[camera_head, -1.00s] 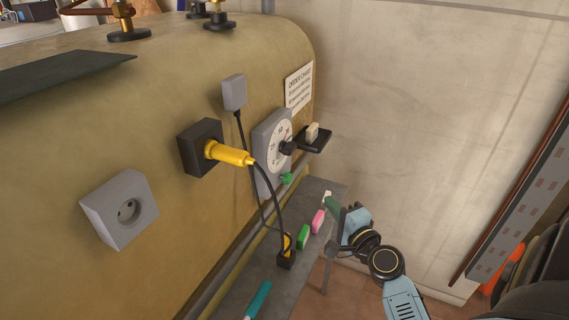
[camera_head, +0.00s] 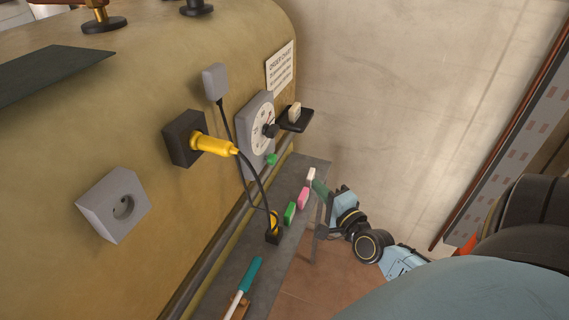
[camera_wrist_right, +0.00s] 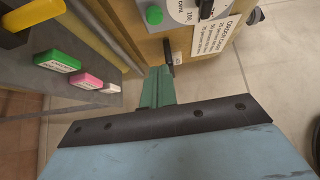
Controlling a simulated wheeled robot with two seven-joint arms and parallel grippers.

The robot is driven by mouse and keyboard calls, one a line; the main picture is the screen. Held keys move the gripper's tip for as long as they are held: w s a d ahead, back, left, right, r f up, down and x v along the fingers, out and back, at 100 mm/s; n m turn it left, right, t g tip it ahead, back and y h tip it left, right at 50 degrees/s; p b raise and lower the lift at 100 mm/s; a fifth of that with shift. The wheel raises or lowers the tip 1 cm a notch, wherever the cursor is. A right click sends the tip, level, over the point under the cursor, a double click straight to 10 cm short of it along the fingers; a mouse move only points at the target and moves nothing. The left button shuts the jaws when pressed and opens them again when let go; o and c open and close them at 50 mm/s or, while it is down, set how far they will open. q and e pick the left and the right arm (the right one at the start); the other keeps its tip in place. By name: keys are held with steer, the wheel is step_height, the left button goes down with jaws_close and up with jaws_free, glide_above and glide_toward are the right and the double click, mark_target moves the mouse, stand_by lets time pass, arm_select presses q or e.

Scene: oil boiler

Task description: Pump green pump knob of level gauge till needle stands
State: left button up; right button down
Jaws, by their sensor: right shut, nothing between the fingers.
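The level gauge (camera_head: 258,127) is a grey plate with a round white dial on the end of the tan tank. Its black centre knob (camera_head: 270,130) covers part of the dial, and I cannot read the needle. The green pump knob (camera_head: 271,159) sticks out at the gauge's lower edge; it also shows at the top of the right wrist view (camera_wrist_right: 154,15). My right gripper (camera_head: 319,187) has green fingers, shut and empty, beside the shelf's far end, below and right of the knob and apart from it. The fingers also show in the right wrist view (camera_wrist_right: 157,85). My left gripper is not in view.
A yellow plug (camera_head: 213,145) with a hanging black cable sits left of the gauge.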

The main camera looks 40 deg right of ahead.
glide_toward(272, 159)
steer(key=w+d+f, duration=0.1)
steer(key=w+d, duration=0.3)
steer(key=d, duration=0.2)
steer(key=shift+w+a+f+p, duration=0.1)
steer(key=shift+w+a+p, duration=0.3)
steer(key=shift+w+a, duration=0.3)
steer(key=shift+w+a+f+p, duration=0.1)
steer(key=shift+w+a+p, duration=0.3)
steer(key=shift+w, duration=0.4)
